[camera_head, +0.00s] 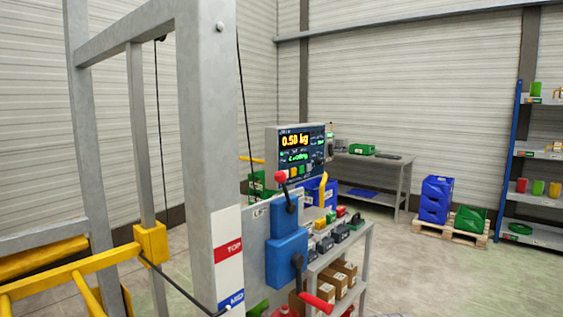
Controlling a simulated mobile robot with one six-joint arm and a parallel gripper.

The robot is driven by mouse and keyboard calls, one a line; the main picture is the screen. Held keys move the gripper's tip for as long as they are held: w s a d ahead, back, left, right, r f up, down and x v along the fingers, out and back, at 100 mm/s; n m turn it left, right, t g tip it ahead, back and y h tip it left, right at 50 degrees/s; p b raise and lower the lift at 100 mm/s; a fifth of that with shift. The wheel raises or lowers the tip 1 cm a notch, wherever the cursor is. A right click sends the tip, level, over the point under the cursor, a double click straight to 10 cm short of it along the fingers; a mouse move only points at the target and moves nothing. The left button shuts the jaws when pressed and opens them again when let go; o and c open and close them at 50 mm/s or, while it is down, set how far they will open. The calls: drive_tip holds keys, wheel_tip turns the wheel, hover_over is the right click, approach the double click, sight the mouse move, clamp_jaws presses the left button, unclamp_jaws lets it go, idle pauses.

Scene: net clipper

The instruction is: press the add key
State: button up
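A grey control box with a dark display panel (296,145) stands right of the tall grey post. Its upper readout shows about 0.50 kg in yellow digits. Below it is a green readout that is too small to read surely. A row of small coloured keys (298,171) runs along the lower part of the panel, with more small marks at its right side. The labels are too small to tell which is the add key. My gripper is not in view.
A grey post (209,150) and blue lever unit (287,257) with red knobs stand before the panel. A yellow rail (75,268) crosses the lower left. A shelf cart with boxes (345,270) is below the panel. Open floor (455,283) lies right.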

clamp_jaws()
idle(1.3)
